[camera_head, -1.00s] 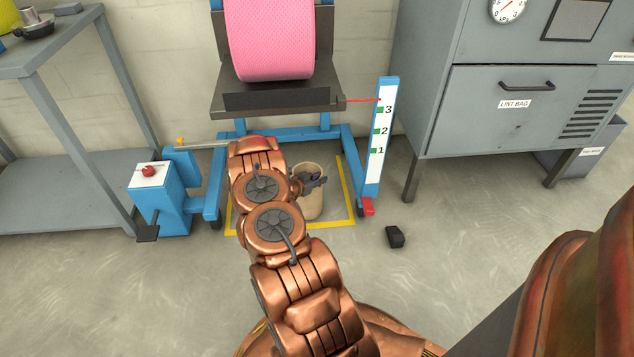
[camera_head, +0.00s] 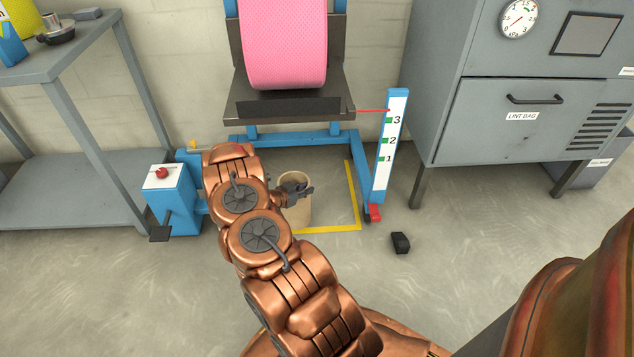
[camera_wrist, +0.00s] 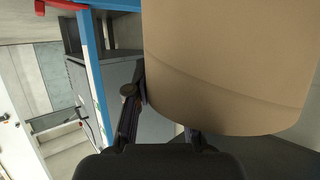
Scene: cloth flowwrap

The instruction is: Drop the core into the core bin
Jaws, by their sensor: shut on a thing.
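The core (camera_head: 296,208) is a tan, upright cylinder below the roll stand, partly hidden by my arm in the head view. My gripper (camera_head: 300,191) is at its upper part, shut on it. In the wrist view the core (camera_wrist: 230,70) fills the upper right, close against the gripper (camera_wrist: 165,115). I cannot tell whether its base touches the floor. A grey bin (camera_head: 585,172) with a white label stands at the far right, beside the grey cabinet; its label is too small to read.
The blue stand (camera_head: 345,140) with a pink roll (camera_head: 285,45) is above the core. A blue pedal box (camera_head: 168,200) is left, a marked blue post (camera_head: 388,150) right. A small black block (camera_head: 400,243) lies on open floor. The cabinet (camera_head: 510,120) stands at right.

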